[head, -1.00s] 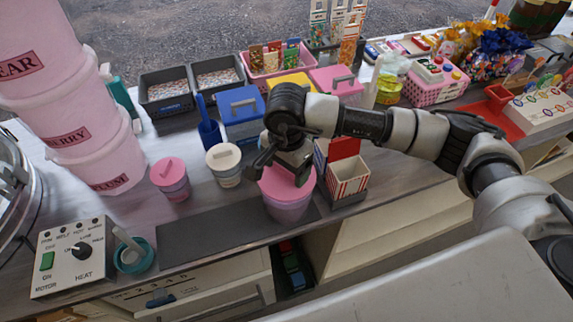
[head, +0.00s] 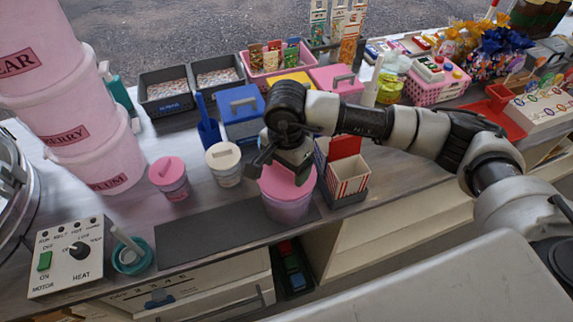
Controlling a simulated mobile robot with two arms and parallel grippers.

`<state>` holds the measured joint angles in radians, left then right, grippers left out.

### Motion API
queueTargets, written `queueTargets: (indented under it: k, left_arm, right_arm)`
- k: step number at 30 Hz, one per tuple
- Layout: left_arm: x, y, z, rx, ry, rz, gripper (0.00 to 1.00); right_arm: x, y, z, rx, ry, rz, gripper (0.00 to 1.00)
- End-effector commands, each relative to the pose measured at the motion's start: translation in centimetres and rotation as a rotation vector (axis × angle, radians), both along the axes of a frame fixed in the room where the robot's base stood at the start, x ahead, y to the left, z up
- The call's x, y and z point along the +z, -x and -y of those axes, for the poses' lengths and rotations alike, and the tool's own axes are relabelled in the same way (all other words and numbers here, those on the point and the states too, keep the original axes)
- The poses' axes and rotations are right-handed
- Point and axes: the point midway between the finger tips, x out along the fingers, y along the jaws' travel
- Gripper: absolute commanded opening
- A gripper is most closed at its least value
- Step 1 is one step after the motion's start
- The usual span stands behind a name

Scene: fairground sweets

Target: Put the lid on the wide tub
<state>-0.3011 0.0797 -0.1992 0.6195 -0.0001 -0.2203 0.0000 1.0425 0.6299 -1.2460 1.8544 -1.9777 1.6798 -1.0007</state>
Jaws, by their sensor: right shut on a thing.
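The wide tub (head: 286,209) is lilac and stands upright at the right end of a dark mat. A pink lid (head: 299,190) lies over its mouth. I cannot tell whether it is fully seated. My right gripper (head: 284,177) is above the tub, pointing down, with its fingers at the top of the lid and shut on it. The fingertips and the lid's grip are partly hidden by the gripper. My left gripper does not show in the head view.
Left of the tub stand a small pink-lidded tub (head: 170,178) and a cream-lidded tub (head: 223,164). A red-striped box (head: 348,178) stands close on the right. The dark mat (head: 210,237) is bare on its left. A heat control box (head: 73,258) is at the front left.

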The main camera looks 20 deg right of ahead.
Motion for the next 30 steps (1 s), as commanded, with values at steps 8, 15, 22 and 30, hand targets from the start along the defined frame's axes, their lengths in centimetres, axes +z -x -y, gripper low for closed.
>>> queueTargets:
  k: [8,15,22,30]
  left_arm:
    - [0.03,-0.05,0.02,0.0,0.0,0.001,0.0]
    - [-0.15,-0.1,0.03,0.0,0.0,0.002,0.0]
    - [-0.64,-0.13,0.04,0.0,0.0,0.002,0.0]
    - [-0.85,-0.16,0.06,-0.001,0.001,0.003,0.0]
  right_arm:
    - [0.03,0.01,0.01,0.0,0.0,0.0,0.56]
    - [-0.04,0.01,0.0,0.0,0.0,0.0,0.56]
    - [-0.1,0.02,-0.02,0.001,-0.001,-0.001,0.56]
    - [0.0,0.03,-0.01,0.001,-0.001,-0.001,0.56]
